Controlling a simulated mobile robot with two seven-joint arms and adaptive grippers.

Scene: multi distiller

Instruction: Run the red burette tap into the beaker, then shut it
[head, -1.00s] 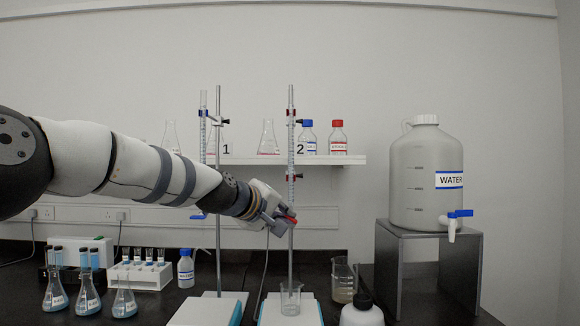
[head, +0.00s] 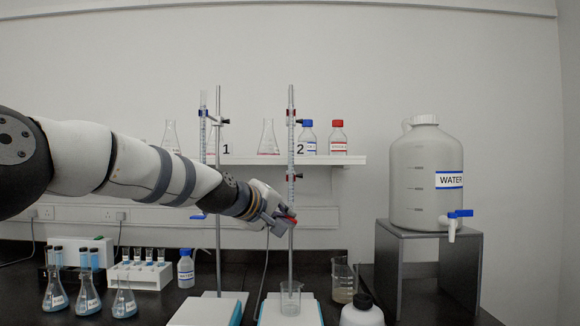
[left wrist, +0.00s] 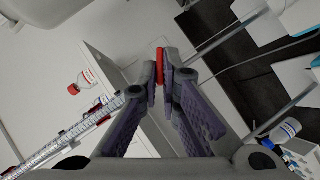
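The burette (head: 291,130) marked 2 is clamped upright on a stand, with its red tap (head: 291,211) low on it. The glass beaker (head: 290,299) stands on the white stand base below the tap. I cannot make out any liquid running. My left gripper (head: 286,217) is at the tap. In the left wrist view, the fingertips (left wrist: 164,72) close on the red tap handle (left wrist: 160,64) from both sides. The fingers partly hide the tap in the head view. My right gripper is not in view.
A second burette (head: 203,125) with a blue tap stands to the left. A water tank (head: 426,180) sits on a dark metal stand at right. A wash bottle (head: 362,312) and another beaker (head: 343,281) stand right of the base. Flasks (head: 124,303) stand at left.

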